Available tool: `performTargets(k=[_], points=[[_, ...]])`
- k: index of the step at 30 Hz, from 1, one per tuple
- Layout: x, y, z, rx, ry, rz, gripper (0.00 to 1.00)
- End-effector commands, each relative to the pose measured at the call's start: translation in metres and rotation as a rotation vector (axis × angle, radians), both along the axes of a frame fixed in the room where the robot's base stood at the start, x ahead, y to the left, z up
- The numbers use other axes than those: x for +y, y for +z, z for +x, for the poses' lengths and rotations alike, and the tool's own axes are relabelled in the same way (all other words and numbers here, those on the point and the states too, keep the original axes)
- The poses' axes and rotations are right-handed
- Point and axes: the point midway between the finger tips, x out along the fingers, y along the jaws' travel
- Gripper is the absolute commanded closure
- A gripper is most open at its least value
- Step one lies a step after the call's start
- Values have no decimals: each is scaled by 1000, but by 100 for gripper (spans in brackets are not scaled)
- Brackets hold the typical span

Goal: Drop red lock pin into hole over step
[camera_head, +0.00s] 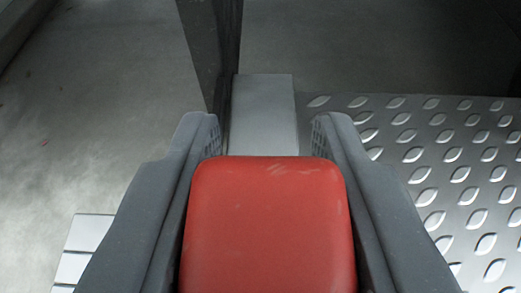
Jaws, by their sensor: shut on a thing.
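The red lock pin (270,225) fills the lower middle of the view, its flat red top facing me with a few pale scuffs near the upper edge. My gripper (267,135) is shut on it, one dark grey finger along each side. A plain grey metal bar (264,112) shows just beyond the pin, between the fingertips. The pin's lower part is hidden under its red top. No hole shows in this view. A metal tread-plate surface (440,170) lies to the right and may be the step; I cannot tell.
A dark upright post or panel edge (212,45) stands beyond the left fingertip. Bare concrete-like floor (90,110) is open on the left. A light slatted piece (84,247) sits at lower left, partly behind the left finger. The area at the top right is dark.

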Motion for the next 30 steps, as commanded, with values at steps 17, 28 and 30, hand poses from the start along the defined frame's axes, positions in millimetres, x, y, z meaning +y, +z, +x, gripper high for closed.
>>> performTargets(k=[17,28,30], points=[[5,-31,-4,-1,11,-1,99],[4,-51,-4,2,10,-3,99],[4,-55,-5,3,11,-4,99]])
